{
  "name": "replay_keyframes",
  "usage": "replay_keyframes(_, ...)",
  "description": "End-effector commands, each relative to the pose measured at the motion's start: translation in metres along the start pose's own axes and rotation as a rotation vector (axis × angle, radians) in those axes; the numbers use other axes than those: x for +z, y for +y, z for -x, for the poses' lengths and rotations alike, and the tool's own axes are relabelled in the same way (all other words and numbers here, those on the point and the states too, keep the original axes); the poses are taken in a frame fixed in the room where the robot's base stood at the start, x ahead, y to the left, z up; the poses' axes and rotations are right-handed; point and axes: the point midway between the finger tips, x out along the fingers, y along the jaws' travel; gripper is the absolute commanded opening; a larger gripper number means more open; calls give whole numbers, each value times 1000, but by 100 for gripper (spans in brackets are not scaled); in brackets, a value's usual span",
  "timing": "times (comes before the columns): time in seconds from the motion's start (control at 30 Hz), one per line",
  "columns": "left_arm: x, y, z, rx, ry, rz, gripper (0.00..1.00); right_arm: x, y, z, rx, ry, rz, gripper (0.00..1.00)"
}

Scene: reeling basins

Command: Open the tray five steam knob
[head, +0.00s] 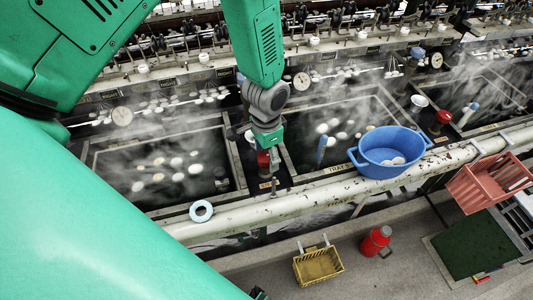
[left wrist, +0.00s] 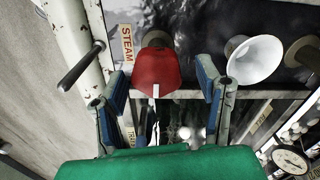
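A red steam knob (head: 263,160) sits on the divider between two basins in the head view, partly hidden by my left gripper (head: 268,150). In the left wrist view the red knob (left wrist: 157,69) lies between the two fingertips of my left gripper (left wrist: 162,82), beside a label reading STEAM (left wrist: 127,44). The fingers are spread, with a visible gap on each side of the knob. A label reading TRAY (head: 340,168), its number hard to read, is on the rail to the right. My right gripper is not in view.
A white funnel (left wrist: 256,60) stands close to the right finger, and a metal lever (left wrist: 82,68) is at the left. A blue tub (head: 388,155) and a white ring (head: 201,211) rest by the front pipe rail. Steam drifts over the basins.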

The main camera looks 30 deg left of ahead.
Motion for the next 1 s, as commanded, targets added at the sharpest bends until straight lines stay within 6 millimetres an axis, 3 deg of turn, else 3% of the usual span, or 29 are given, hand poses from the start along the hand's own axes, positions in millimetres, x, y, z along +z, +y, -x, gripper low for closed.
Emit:
replay_keyframes(0.27,1,0,11,0,0,0,59,3,0,1,0,3,0,40)
replay_keyframes(0.7,-2,-1,97,0,0,0,59,2,0,1,0,3,0,40)
replay_keyframes(1.0,-2,-1,118,2,-3,-1,59,2,0,1,0,3,0,40)
